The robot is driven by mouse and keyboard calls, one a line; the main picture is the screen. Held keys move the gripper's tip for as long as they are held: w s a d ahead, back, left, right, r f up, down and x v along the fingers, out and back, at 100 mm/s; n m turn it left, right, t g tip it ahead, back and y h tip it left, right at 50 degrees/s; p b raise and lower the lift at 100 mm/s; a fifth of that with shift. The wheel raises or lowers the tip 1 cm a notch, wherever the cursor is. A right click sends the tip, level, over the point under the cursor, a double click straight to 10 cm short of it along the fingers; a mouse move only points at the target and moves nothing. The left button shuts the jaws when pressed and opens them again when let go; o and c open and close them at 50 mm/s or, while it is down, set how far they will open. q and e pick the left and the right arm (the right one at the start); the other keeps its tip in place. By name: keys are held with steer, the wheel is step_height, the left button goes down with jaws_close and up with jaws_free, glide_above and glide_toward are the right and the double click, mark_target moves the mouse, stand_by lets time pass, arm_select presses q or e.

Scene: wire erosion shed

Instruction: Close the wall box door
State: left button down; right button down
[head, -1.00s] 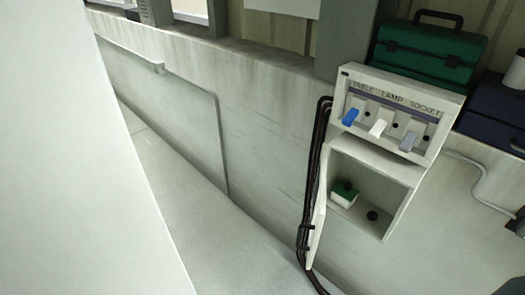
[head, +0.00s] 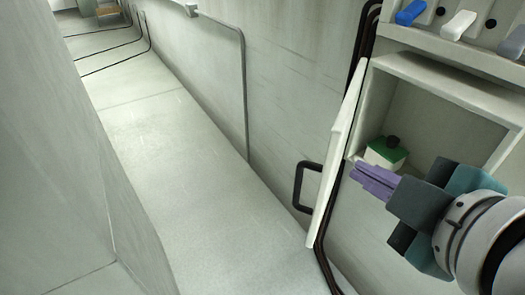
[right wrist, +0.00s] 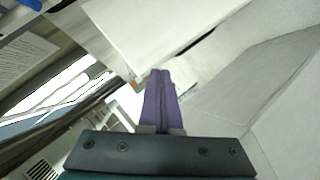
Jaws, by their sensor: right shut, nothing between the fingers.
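The wall box (head: 478,70) is on the wall at the right of the head view, its lower compartment uncovered. Its white door (head: 340,150) stands open at the compartment's left side, seen nearly edge-on. A black handle (head: 299,187) sticks out from the door's left face. My right gripper (head: 356,173) has purple fingers, shut and empty. In the head view its tips appear just right of the door, in front of the compartment; I cannot tell if they touch the door. The right wrist view also shows the shut fingers (right wrist: 161,74). My left gripper is not in view.
A green-topped white block (head: 384,154) with a black knob sits inside the compartment. Blue, white and grey levers line the panel above. Black cables (head: 366,33) run down the wall behind the door. The floor at left is clear.

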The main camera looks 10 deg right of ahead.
mark_target(294, 200)
steer(key=w+a+f+n+t+y+b, duration=0.2)
steer(key=a+f+n+b, duration=0.15)
steer(key=f+b, duration=0.5)
steer(key=w+a+f+n+t+y+b, duration=0.1)
steer(key=a+f+n+t+y+b, duration=0.15)
steer(key=f+n+b, duration=0.45)
steer(key=w+a+m+b, duration=0.15)
steer(key=w+b, duration=0.35)
steer(key=w, duration=0.5)
steer(key=d, duration=0.1)
steer(key=s+d+p, duration=0.1)
steer(key=s+d+f, duration=0.1)
steer(key=shift+d+t+h+p, duration=0.1)
steer(key=shift+t+h+p, duration=0.15)
steer(key=shift+p, duration=0.1)
